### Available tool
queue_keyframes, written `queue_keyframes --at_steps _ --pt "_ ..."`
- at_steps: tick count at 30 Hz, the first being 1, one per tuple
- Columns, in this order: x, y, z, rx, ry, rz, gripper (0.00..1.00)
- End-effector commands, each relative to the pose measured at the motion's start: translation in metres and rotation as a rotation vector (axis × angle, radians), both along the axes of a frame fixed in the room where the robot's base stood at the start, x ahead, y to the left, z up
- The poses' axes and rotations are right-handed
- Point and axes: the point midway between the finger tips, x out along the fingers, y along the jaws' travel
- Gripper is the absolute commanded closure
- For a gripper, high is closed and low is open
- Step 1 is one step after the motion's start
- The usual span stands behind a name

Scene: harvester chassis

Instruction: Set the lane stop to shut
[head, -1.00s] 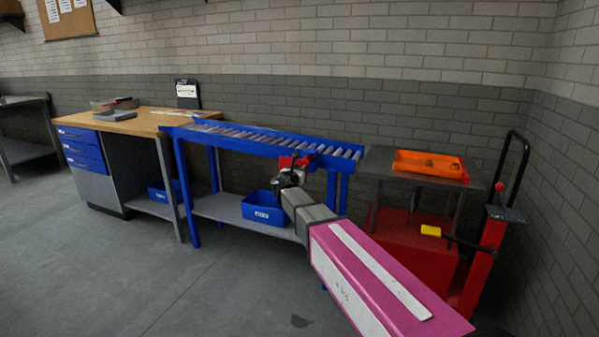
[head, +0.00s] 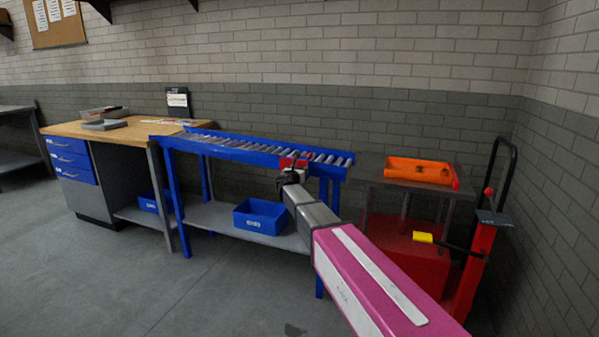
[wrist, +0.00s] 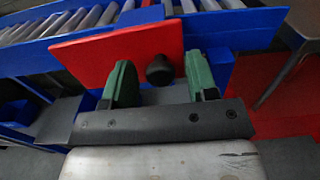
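The lane stop appears as a red plate (head: 292,163) on the front side of the blue roller conveyor (head: 235,152), near its right end. In the wrist view the red plate (wrist: 95,60) fills the area ahead, with a round black knob (wrist: 160,72) on its face. My gripper (head: 290,176) is at the plate in the head view. In the wrist view my gripper (wrist: 159,65) is open, with one green finger on each side of the knob and a gap visible at both sides. The plate's lower part is partly hidden by my fingers.
A dark table with an orange tray (head: 418,171) stands right of the conveyor, beside a red lift (head: 478,255). A blue bin (head: 261,217) sits on the shelf below the conveyor. A wooden-topped workbench (head: 125,131) stands left. The front floor is open.

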Motion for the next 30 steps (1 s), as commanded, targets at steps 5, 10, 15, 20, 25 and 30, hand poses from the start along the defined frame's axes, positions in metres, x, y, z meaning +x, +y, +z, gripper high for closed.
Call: queue_keyframes --at_steps 5,10,15,20,25,30 --pt "-0.001 0.0 0.0 0.0 0.0 0.0 0.47" --pt "-0.009 0.003 0.0 0.0 0.001 0.001 0.47" --pt "-0.03 0.01 0.0 0.0 0.001 0.002 0.47" --pt "-0.058 0.019 0.0 0.0 0.001 0.002 0.47" --pt "-0.087 0.03 0.0 0.0 0.001 0.001 0.47" --pt "-0.101 0.036 0.0 0.0 0.001 0.001 0.47"
